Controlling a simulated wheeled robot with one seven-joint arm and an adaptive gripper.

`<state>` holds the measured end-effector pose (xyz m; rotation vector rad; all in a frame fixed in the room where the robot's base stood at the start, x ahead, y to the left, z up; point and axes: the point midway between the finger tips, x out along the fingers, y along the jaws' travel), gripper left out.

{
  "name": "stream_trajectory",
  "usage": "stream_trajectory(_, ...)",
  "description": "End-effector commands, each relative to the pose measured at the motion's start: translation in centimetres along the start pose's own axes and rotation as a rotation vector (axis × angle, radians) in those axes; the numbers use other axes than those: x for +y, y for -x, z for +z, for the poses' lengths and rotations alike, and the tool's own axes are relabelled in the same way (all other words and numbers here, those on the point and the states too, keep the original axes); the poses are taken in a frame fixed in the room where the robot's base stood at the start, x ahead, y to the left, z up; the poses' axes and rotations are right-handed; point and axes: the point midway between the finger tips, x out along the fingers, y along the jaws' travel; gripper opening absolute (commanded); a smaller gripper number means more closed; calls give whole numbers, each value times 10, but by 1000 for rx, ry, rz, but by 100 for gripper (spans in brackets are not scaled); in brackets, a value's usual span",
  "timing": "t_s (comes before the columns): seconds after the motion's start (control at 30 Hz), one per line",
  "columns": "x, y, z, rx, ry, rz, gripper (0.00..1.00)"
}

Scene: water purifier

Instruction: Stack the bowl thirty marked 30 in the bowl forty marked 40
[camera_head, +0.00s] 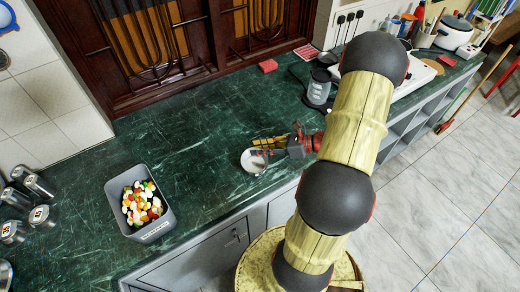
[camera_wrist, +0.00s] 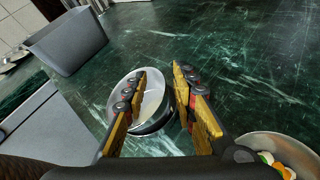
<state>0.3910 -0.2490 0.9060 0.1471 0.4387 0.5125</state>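A white-lined bowl (camera_wrist: 152,104) with a dark outside is in front of my gripper (camera_wrist: 160,72) in the wrist view. The two fingers are spread apart; the left one overlaps the bowl's inside and the right one is by its right rim. I cannot tell if they touch it. This bowl (camera_head: 252,163) also shows in the head view beside my gripper (camera_head: 270,146), over the counter near its front edge. A second, pale bowl (camera_wrist: 306,153) with colourful pieces in it is at the lower right of the wrist view, partly cut off. No number is readable on either bowl.
A grey bin (camera_head: 156,229) full of colourful pieces stands to the left on the green counter (camera_head: 190,130). Several metal canisters (camera_head: 38,185) are at the far left. A clear grey-topped container (camera_head: 319,88) stands behind my gripper. The counter between bin and gripper is clear.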

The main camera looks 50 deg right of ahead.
Motion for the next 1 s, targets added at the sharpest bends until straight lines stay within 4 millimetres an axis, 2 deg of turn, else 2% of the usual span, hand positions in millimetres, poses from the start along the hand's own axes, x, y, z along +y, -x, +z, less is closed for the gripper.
stream_trajectory(0.3, -1, 68, 2, -2, 0, -6, 27)
stream_trajectory(0.5, -1, 102, 1, -1, 0, -3, 27)
stream_trajectory(0.6, -1, 112, 0, -1, 0, -3, 27)
stream_trajectory(0.8, 0, 120, 0, 0, 0, 0, 27)
stream_trajectory(0.9, 1, 118, 2, 8, 13, 8, 27)
stream_trajectory(1.0, 11, 108, 14, 55, 80, 49, 27)
